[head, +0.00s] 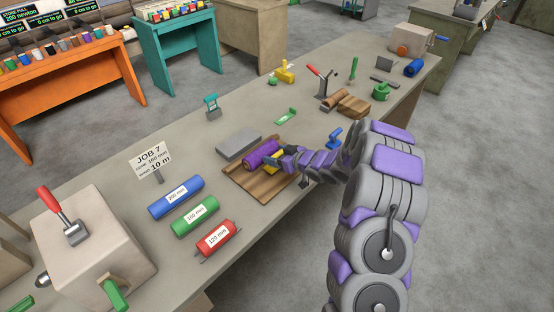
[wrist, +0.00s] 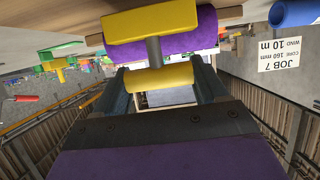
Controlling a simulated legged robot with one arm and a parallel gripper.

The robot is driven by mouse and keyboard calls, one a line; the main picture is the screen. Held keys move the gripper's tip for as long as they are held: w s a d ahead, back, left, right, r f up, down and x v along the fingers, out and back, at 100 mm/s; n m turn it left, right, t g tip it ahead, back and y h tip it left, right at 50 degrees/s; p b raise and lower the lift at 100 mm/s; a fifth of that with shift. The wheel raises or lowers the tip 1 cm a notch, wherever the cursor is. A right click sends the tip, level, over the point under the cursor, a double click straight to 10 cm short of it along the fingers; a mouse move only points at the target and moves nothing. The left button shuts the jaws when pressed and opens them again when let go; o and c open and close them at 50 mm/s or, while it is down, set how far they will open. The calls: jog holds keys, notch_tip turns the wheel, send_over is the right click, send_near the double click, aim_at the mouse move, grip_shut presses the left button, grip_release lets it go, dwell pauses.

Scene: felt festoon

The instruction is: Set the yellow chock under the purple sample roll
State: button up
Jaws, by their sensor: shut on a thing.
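The purple sample roll (head: 260,152) lies on a brown wooden board (head: 242,185) on the long grey workbench. The yellow chock (head: 274,161) is beside the roll, on the side towards my arm. My gripper (head: 285,161) is at the chock. In the wrist view my gripper (wrist: 161,80) is shut on one yellow bar of the chock (wrist: 160,80). A grey stem joins it to the other yellow bar, which overlaps the purple roll (wrist: 206,30) in the picture. I cannot tell whether chock and roll touch. My arm hides part of the board's right side.
A grey slab (head: 238,143) lies behind the board. Blue (head: 175,197), green (head: 195,217) and red (head: 216,238) rolls lie to its left, near a JOB 7 sign (head: 151,160). A lever box (head: 88,245) stands front left. Small tools occupy the bench's far end.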

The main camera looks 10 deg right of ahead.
jog(key=shift+a+f, duration=0.2)
jog(key=shift+f, duration=0.55)
jog(key=shift+r, duration=0.1)
jog(key=o, duration=1.1)
jog(key=shift+d, duration=0.1)
